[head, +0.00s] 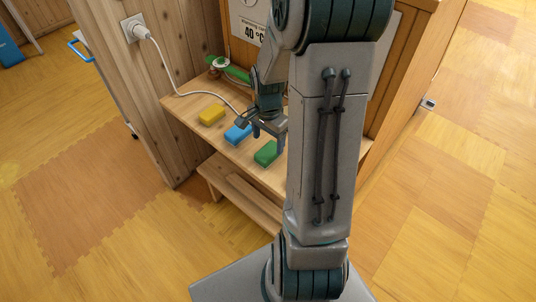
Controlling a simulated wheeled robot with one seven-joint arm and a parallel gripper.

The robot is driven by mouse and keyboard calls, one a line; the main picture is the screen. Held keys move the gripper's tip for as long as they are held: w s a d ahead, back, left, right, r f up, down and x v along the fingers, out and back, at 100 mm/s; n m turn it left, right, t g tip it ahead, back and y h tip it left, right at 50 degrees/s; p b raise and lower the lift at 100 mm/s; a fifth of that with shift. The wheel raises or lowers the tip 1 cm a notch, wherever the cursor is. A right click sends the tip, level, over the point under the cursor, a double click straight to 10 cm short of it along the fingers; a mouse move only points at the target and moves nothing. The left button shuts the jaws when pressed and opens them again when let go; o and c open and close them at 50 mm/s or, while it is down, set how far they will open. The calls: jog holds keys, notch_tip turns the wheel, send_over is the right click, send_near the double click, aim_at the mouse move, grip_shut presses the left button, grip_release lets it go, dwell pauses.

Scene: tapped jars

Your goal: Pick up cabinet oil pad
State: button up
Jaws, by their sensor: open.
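Three small block-like pads lie in a row on a wooden shelf (186,109): a yellow pad (212,114), a blue pad (237,134) and a green pad (267,153). I cannot tell from any label which one is the cabinet oil pad. My gripper (262,132) is open, with nothing seen between its fingers. It hangs over the shelf near the blue and green pads, and its fingers partly cover the blue pad's upper right. I cannot tell whether it touches either pad. My arm hides the right part of the shelf.
A green-handled tap or valve (229,69) stands at the back of the shelf. A white cable runs across the shelf from a wall plug (135,29). Wooden side walls flank the shelf. A sign reading 40 °C (254,32) hangs behind. A lower wooden ledge (240,196) sits underneath.

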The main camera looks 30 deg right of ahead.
aim_at(269, 150)
jog(key=shift+d+f, duration=0.1)
jog(key=shift+f, duration=2.95)
jog(key=c, duration=1.1)
